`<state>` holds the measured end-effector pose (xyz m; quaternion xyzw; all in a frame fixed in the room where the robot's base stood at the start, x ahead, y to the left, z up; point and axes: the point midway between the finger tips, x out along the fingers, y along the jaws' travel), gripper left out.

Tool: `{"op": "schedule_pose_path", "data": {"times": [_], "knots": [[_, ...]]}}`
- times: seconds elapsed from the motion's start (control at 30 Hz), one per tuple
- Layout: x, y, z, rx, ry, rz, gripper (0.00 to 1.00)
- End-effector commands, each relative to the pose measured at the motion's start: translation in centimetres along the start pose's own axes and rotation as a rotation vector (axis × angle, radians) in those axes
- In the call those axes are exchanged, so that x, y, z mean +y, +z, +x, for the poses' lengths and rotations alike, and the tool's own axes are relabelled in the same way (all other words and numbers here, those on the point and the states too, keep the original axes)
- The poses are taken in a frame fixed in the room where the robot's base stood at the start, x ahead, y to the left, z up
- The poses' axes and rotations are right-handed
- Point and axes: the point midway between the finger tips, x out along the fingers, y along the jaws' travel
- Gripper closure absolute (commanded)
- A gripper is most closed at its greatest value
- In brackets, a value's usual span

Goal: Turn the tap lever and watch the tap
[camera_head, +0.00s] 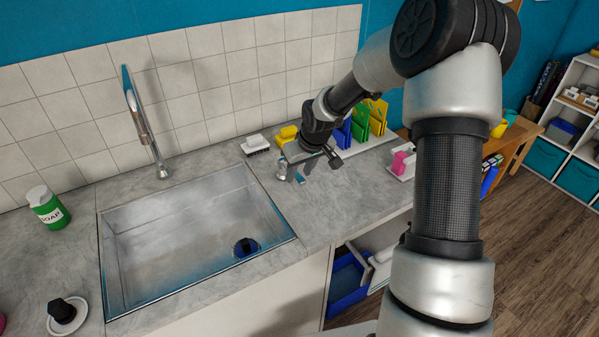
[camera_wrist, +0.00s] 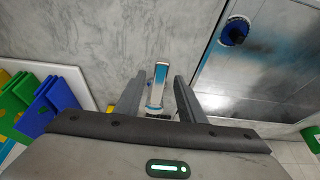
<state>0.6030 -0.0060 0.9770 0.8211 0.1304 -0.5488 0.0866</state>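The tap (camera_head: 137,105) is a tall chrome spout standing behind the left part of the sink, leaning over the basin. No water shows coming from it. The tap lever, a small shiny metal handle (camera_head: 300,179), is on the counter right of the sink. It also shows in the wrist view (camera_wrist: 158,84), between my fingers. My gripper (camera_head: 308,169) points down over the counter. In the wrist view my gripper (camera_wrist: 158,97) is open, with one finger on each side of the lever and gaps visible. The lever's base is partly hidden by my gripper.
Coloured boards (camera_head: 360,125) stand in a rack behind my gripper. A black-handled item on a saucer (camera_head: 80,322) is front left.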

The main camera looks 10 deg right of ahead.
Motion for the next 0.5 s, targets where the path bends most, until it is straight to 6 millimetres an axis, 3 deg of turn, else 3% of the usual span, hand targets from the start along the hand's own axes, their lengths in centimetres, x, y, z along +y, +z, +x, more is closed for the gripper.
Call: {"op": "schedule_pose_path", "data": {"times": [0.27, 0.5], "knots": [[0.05, 0.00, 0.19, 0.000, 0.001, 0.000, 0.64], [0.04, -0.01, 0.17, 0.000, 0.001, 0.000, 1.00]]}}
